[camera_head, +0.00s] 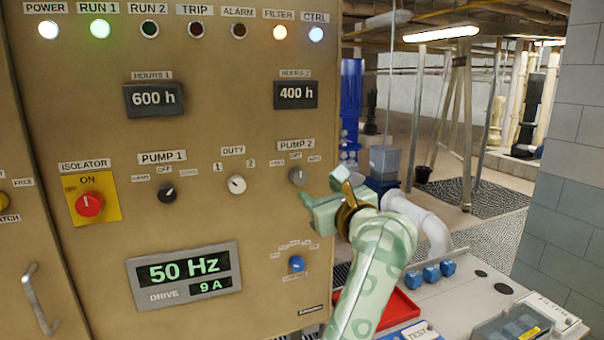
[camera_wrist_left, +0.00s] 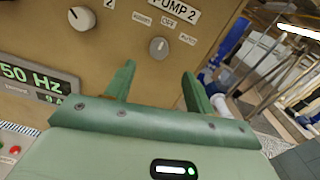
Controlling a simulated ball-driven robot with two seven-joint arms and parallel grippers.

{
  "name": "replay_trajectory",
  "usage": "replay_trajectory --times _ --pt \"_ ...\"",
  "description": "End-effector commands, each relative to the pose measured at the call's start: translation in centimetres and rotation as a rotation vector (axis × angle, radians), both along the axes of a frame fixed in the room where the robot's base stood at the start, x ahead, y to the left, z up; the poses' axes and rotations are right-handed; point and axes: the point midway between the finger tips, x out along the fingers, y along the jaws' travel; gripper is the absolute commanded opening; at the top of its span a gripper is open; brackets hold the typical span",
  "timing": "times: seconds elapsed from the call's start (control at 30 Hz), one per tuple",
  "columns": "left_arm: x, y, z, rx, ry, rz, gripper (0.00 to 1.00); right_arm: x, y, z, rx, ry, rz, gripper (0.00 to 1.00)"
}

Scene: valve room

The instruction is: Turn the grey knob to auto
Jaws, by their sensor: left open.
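The grey knob (camera_head: 297,176) sits under the PUMP 2 label on the tan panel (camera_head: 205,115), with small position labels above it; AUTO appears to be the right one. Its pointer setting is too small to tell for certain. My left gripper (camera_head: 319,188) is in front of the panel, just right of and below the knob in the head view. In the left wrist view the knob (camera_wrist_left: 158,47) shows beyond and between the two open green fingers (camera_wrist_left: 158,72). The fingers look apart from the knob and hold nothing. My right gripper is not in view.
A white DUTY knob (camera_head: 237,184) and a black PUMP 1 knob (camera_head: 166,193) are to the left. A blue knob (camera_head: 297,264) is below. A red isolator (camera_head: 89,205) is far left. A red tray (camera_head: 400,308) lies on the bench at right.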

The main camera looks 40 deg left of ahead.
Motion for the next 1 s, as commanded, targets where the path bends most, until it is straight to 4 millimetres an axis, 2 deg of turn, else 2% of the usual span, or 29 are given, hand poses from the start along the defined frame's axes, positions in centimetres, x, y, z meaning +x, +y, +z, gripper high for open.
replay_trajectory --times 0.03,0.2,0.4,0.53,0.8,0.87,0.97,1.0 --pt "0.5 1.3 0.4 0.003 0.001 0.005 0.54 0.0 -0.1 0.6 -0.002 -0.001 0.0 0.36" --pt "2.3 4.9 0.3 0.003 0.003 0.004 0.54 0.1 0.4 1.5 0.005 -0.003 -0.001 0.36" --pt "3.7 7.7 0.2 0.001 0.001 0.002 0.54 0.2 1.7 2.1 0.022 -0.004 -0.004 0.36" --pt "4.0 8.4 0.1 0.0 0.001 0.001 0.54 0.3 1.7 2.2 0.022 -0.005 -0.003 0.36" --pt "4.1 8.5 0.0 -0.001 0.0 0.0 0.54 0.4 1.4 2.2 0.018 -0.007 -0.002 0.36" --pt "4.1 8.5 0.0 -0.001 0.0 0.0 0.4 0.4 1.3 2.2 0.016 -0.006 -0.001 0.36" --pt "4.1 8.5 0.0 -0.001 0.0 0.0 0.12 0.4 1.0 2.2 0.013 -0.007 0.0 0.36" --pt "4.1 8.5 0.0 -0.001 0.0 0.0 0.09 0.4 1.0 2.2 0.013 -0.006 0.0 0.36"
